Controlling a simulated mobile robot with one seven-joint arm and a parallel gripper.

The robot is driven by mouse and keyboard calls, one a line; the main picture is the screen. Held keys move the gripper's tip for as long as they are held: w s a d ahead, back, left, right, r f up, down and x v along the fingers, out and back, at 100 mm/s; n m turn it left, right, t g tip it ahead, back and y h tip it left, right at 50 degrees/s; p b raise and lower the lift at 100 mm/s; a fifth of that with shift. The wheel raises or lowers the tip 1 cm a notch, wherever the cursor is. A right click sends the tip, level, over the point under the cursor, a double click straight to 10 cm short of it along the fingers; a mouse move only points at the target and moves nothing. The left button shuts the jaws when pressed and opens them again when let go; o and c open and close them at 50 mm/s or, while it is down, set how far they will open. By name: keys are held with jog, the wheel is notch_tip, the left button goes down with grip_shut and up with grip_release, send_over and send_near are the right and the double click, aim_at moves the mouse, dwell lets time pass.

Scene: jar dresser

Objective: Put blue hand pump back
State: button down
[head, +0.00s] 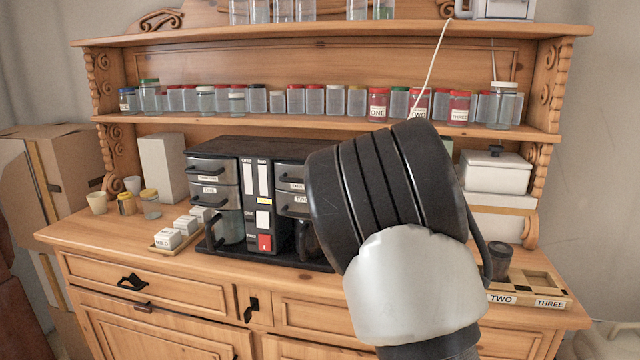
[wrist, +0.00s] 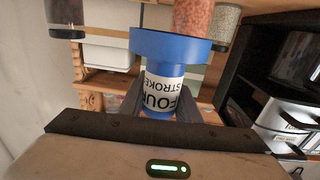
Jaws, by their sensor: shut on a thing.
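The blue hand pump (wrist: 172,52) shows in the wrist view as a blue cylinder with a wide blue rim. A white label on it reads "FOUR STROKE", upside down in the picture. My gripper (wrist: 160,98) is shut on its labelled body, a finger on each side. In the head view my dark and white arm covers the middle right, so my gripper and the pump are hidden there. A wooden tray (head: 562,297) with compartments, labelled "TWO" and "THREE", sits at the right of the dresser top. A dark cup (head: 500,259) stands at its left part.
A black coffee machine (head: 262,200) stands mid-dresser; it also shows at the right of the wrist view (wrist: 292,65). Jars (head: 295,100) line the shelf above. White boxes (head: 494,171) stand behind the tray. Small white blocks (head: 185,225) and cups (head: 97,203) are at the left.

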jog(key=s+a+n+y+p, duration=0.25)
jog(key=a+y, duration=0.25)
jog(key=a, duration=0.5)
jog(key=s+f, duration=0.3)
jog(key=f, duration=0.3)
jog(key=s+f+b, duration=0.1)
jog(key=s+f, duration=0.1)
jog(key=f, duration=0.5)
jog(key=shift+s+a+f+n+t, duration=0.25)
jog(key=shift+s+f+n+t, duration=0.05)
jog(key=shift+s+n, duration=0.15)
jog(key=shift+d, duration=0.1)
jog(key=shift+a, duration=0.25)
jog(key=shift+d, duration=0.3)
